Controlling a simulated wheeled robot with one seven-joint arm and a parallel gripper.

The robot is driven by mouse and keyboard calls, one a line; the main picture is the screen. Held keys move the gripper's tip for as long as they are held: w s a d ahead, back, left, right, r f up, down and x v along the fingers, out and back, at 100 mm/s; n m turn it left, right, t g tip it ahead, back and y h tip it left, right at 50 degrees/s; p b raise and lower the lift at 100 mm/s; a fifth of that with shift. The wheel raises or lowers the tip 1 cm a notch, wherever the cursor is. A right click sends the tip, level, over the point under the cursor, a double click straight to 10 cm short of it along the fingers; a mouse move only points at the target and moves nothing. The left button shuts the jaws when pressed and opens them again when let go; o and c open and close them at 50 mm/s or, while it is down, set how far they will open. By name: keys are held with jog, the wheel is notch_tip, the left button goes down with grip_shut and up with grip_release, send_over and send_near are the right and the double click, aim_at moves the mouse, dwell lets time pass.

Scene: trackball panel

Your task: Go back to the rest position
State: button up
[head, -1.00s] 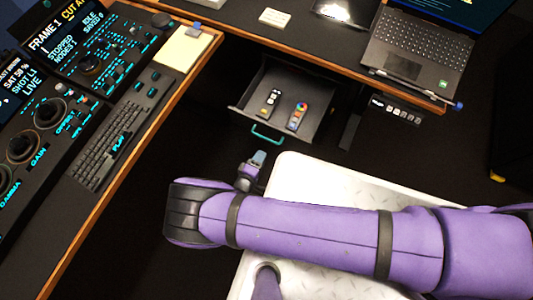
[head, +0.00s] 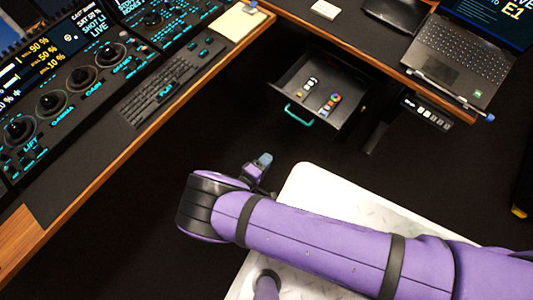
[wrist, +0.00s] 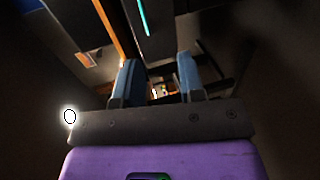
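My purple arm reaches across the lower right of the head view, and its small gripper (head: 264,159) sticks out past the dark wrist joint, over the dark floor in front of the open drawer. In the wrist view my gripper (wrist: 157,72) shows two blue-grey fingers standing apart with nothing between them. The control panel (head: 85,75) with lit screens, knobs and cyan labels stands at the left, clear of the gripper.
An open drawer (head: 346,112) with a cyan handle (head: 298,115) holds two small remotes. A laptop (head: 450,60) sits on the wood-edged desk above it. A keyboard (head: 165,88) and yellow notepad (head: 236,22) lie at the left. Dark floor is free between desks and arm.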

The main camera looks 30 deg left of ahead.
dwell(0.4)
